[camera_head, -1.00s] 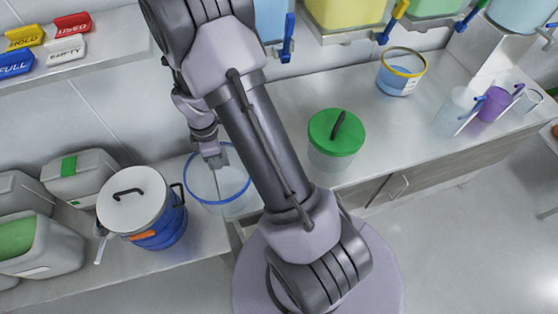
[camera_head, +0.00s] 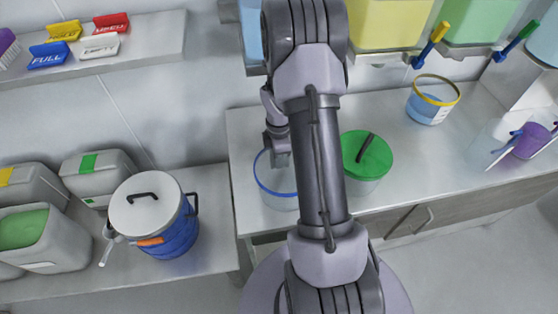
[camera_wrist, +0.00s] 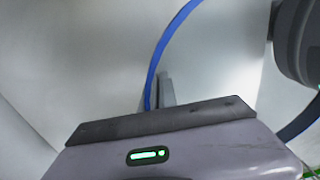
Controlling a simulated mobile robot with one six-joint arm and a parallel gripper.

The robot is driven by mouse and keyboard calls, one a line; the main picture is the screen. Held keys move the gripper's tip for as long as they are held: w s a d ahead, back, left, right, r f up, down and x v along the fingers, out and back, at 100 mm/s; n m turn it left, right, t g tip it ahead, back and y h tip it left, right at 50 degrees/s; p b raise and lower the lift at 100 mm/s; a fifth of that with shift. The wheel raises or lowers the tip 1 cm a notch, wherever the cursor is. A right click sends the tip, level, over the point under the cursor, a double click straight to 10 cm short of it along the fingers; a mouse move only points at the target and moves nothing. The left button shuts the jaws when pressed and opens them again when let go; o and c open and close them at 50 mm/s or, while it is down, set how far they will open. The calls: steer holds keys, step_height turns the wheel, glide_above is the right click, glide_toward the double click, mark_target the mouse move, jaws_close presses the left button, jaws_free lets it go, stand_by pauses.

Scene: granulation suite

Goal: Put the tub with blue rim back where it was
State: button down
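The tub with blue rim (camera_head: 276,201) is clear-walled and appears near the left end of the right counter, partly hidden behind my arm. My gripper (camera_head: 279,160) is at the far side of its rim and shut on the tub's wall. In the wrist view the blue rim (camera_wrist: 156,60) curves up past a grey finger (camera_wrist: 166,90); the other finger is not clearly seen. I cannot tell whether the tub touches the counter or hangs just above it.
The counter (camera_head: 400,150) holds a green-lidded tub (camera_head: 366,158) close to the right and a yellow-rimmed tub (camera_head: 432,99) farther back. A sign shelf (camera_head: 140,50) is above.

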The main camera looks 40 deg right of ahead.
steer(key=shift+f, duration=0.15)
steer(key=c, duration=1.7)
jaws_free()
